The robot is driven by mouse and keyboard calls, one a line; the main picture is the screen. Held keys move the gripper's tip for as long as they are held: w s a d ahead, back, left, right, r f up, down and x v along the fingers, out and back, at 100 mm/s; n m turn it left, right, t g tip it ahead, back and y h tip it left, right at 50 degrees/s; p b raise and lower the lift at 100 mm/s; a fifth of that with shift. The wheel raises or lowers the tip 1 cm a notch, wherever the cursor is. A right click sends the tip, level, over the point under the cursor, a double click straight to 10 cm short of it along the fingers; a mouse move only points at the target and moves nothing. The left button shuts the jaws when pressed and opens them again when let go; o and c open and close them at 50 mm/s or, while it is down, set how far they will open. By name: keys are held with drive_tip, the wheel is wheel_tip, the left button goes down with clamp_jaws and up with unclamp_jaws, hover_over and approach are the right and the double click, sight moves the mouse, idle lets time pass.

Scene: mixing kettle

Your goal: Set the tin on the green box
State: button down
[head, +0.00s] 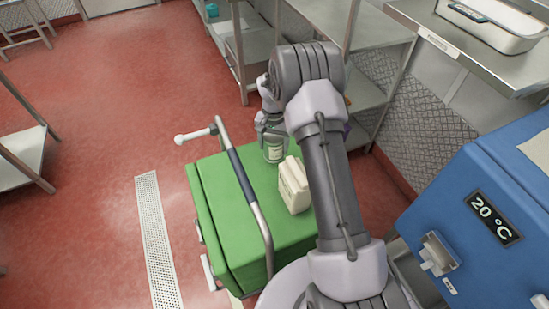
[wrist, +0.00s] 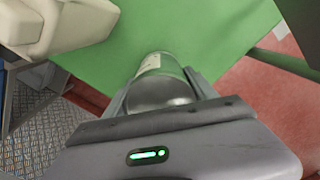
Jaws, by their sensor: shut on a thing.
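The tin (head: 273,152) is a small cylinder with a pale label and a greenish side. My gripper (head: 270,132) is shut on it from above, at the far part of the green box (head: 222,205). In the wrist view the tin (wrist: 160,82) sits between my two fingers (wrist: 160,92), with the green top behind it. It looks upright in the head view. I cannot tell whether its base touches the box top.
A metal handle bar (head: 245,185) runs along the box's left side. A blue unit (head: 480,215) showing 20 °C stands at the right. Steel shelves (head: 360,45) stand behind.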

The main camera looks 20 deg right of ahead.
sight(274, 151)
wheel_tip(274, 151, down, 3)
drive_tip(key=shift+f+b, duration=0.15)
drive_tip(key=shift+b, duration=0.3)
drive_tip(key=shift+f, duration=0.25)
drive_tip(key=shift+c, duration=1.4)
unclamp_jaws()
drive_tip(key=shift+r, duration=0.1)
